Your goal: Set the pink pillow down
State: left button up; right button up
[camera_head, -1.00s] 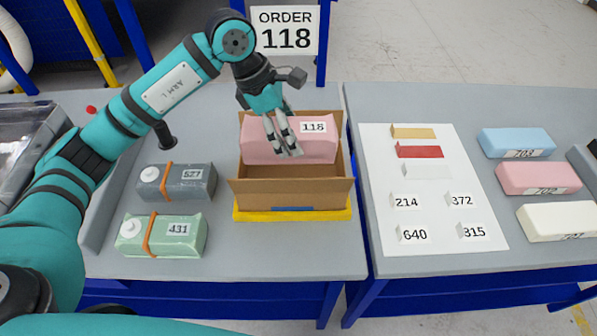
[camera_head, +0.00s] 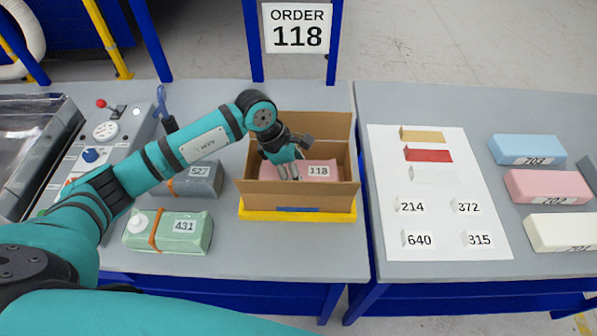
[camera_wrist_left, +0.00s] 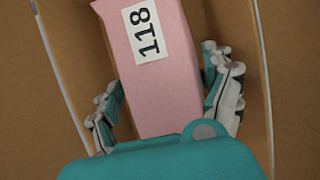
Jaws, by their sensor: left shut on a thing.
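The pink pillow (camera_head: 318,181), a block with a white 118 label, lies low inside the open cardboard box (camera_head: 297,197). In the left wrist view the pillow (camera_wrist_left: 170,85) runs between the box walls (camera_wrist_left: 82,55). My left gripper (camera_head: 289,176) reaches down into the box and is shut on the pillow. In the left wrist view its fingers (camera_wrist_left: 171,93) are on either side of the pillow. The pillow's underside is hidden, so I cannot tell if it touches the box floor. My right gripper is not in view.
The box stands on a yellow base (camera_head: 296,214). A grey pack 527 (camera_head: 196,181) and a green pack 431 (camera_head: 167,232) lie left of it. A white sheet (camera_head: 440,245) with tags and several foam blocks (camera_head: 546,187) are on the right table. An order 118 sign (camera_head: 297,28) stands behind.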

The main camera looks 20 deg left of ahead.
pick_arm(q)
jog(key=shift+f, duration=0.7)
jog(key=o, duration=0.8)
jog(key=shift+r, duration=0.1)
jog(key=shift+a+r, duration=0.2)
jog(key=b+v, duration=0.4)
jog(key=v, duration=0.6)
jog(key=shift+s+a+r, duration=0.1)
jog(key=shift+r, duration=0.1)
jog(key=shift+s+a+r, duration=0.1)
jog(key=shift+a+r, duration=0.05)
jog(key=shift+r, duration=0.3)
